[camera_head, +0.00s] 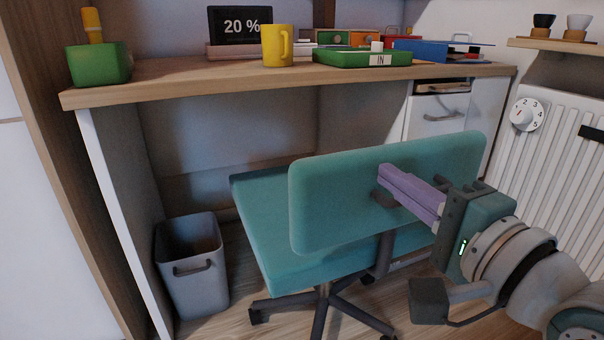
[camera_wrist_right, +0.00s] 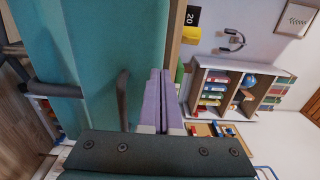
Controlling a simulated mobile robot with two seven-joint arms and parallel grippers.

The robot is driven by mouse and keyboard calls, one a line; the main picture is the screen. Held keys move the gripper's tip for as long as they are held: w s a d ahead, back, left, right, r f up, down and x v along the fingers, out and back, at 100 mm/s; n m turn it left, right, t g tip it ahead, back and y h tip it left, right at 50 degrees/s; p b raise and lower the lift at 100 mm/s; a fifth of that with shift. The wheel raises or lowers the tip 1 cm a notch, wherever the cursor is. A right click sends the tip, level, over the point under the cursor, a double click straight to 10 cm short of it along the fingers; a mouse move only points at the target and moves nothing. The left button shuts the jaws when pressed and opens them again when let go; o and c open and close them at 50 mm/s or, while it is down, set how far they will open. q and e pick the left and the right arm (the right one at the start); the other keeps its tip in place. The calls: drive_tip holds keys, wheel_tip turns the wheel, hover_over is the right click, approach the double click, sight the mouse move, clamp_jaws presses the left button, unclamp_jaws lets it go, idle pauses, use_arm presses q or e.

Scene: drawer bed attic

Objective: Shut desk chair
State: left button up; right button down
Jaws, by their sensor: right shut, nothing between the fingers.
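The desk chair (camera_head: 345,205) has a teal seat and backrest on a dark wheeled base. It stands at the front of the wooden desk (camera_head: 150,85), its seat partly in the knee space and its backrest in front of the desk. My right gripper (camera_head: 384,178) has its lilac fingers together and reaches to the rear face of the backrest near the support post; whether they touch it is unclear. In the right wrist view the shut fingers (camera_wrist_right: 159,92) lie beside the teal backrest (camera_wrist_right: 80,60). My left gripper is out of view.
A grey bin (camera_head: 191,268) stands on the floor left of the chair, close to the desk's left panel. A white radiator (camera_head: 548,150) is at the right. A yellow mug (camera_head: 276,46) and green tray (camera_head: 362,58) sit on the desktop.

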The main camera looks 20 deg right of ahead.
sight(366, 161)
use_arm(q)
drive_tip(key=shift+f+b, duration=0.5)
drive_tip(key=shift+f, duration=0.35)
use_arm(e)
drive_tip(key=shift+w+a, duration=0.15)
drive_tip(key=shift+w, duration=1.45)
drive_tip(key=shift+w, duration=0.1)
